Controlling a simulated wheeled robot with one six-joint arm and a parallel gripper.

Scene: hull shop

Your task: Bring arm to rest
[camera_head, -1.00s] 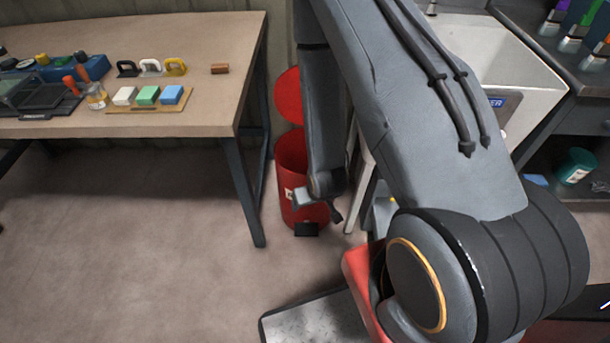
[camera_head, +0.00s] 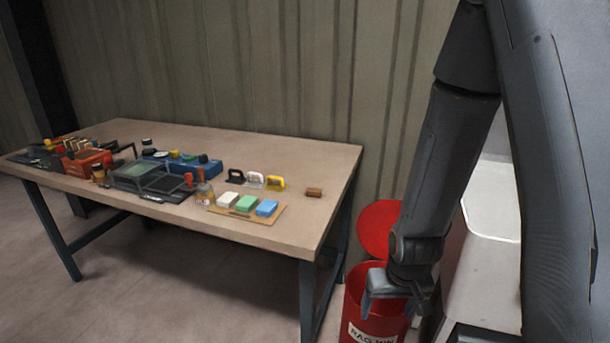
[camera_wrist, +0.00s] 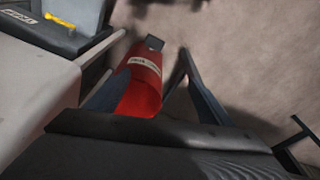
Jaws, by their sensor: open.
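My arm hangs down at the right of the head view, with my gripper (camera_head: 393,298) at its lower end, pointing down. The gripper is open and I see nothing between its fingers. It appears over or in front of the mouth of the red rag bin (camera_head: 372,322); how far above it is, I cannot tell. In the wrist view the two fingers of my gripper (camera_wrist: 152,82) stand apart, with the red bin (camera_wrist: 144,80) showing between them, below.
A workbench (camera_head: 300,222) stands at the left. It carries sanding blocks on a board (camera_head: 270,219), handled tools (camera_head: 255,180), a blue box (camera_head: 190,166) and a red box (camera_head: 88,160). A pale sink (camera_head: 490,200) is at the right, partly hidden by my arm. The floor at lower left is clear.

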